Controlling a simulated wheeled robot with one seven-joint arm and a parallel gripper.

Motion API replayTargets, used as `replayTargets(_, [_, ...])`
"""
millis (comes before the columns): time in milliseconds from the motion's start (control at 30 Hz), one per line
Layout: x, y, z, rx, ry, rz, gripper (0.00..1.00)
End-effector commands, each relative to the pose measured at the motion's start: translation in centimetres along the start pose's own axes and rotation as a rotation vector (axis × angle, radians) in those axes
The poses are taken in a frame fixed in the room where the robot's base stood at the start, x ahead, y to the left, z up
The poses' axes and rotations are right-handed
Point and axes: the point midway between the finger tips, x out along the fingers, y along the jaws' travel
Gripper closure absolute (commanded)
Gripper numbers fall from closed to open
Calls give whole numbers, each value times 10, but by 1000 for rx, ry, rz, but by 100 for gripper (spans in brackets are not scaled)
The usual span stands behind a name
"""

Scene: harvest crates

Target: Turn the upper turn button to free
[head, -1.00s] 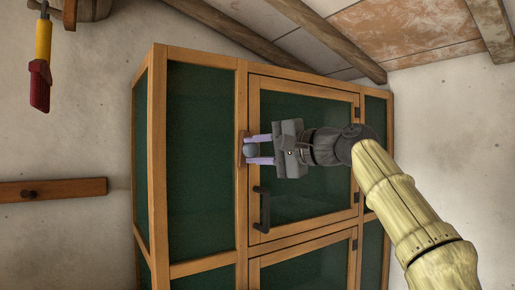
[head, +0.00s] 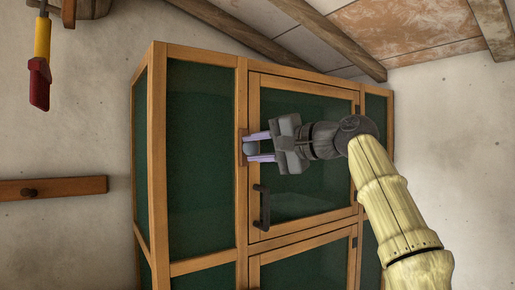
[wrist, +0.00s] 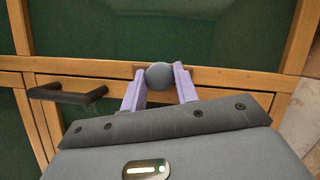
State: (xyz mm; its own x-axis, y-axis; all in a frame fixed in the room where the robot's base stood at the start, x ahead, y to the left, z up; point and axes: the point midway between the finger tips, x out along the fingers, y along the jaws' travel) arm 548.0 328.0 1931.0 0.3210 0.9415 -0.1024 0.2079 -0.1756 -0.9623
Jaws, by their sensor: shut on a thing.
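The upper turn button (head: 240,148) is a brown wooden piece with a round grey knob (head: 250,148), on the upright frame at the left edge of the upper cabinet door. In the head view its long side looks upright, along that frame. My gripper (head: 259,147) has two lilac fingers and is shut on the knob, one finger on each side. In the wrist view the knob (wrist: 160,75) sits between the fingertips, with the brown wooden piece (wrist: 203,75) partly showing behind. The fingers hide part of the button, so its exact angle is hard to tell.
The upper door (head: 300,200) with green panels looks closed. Its black handle (head: 262,207) stands out just below my gripper, and left of the fingers in the wrist view (wrist: 70,92). A peg rail (head: 70,188) and a red-and-yellow tool (head: 40,70) hang on the left wall.

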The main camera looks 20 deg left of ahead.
Motion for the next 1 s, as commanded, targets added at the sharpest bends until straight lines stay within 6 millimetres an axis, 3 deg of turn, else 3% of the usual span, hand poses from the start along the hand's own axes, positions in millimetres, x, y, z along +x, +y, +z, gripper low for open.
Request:
replayTargets(267, [2, 4, 0, 0, -4, 9, 93])
replayTargets(300, [2, 4, 0, 0, -4, 9, 66])
replayTargets(400, [1, 4, 0, 0, -4, 8, 48])
replayTargets(767, [-3, 2, 0, 0, -1, 3, 48])
replayTargets(1000, [-34, 4, 0, -2, 3, 3, 48])
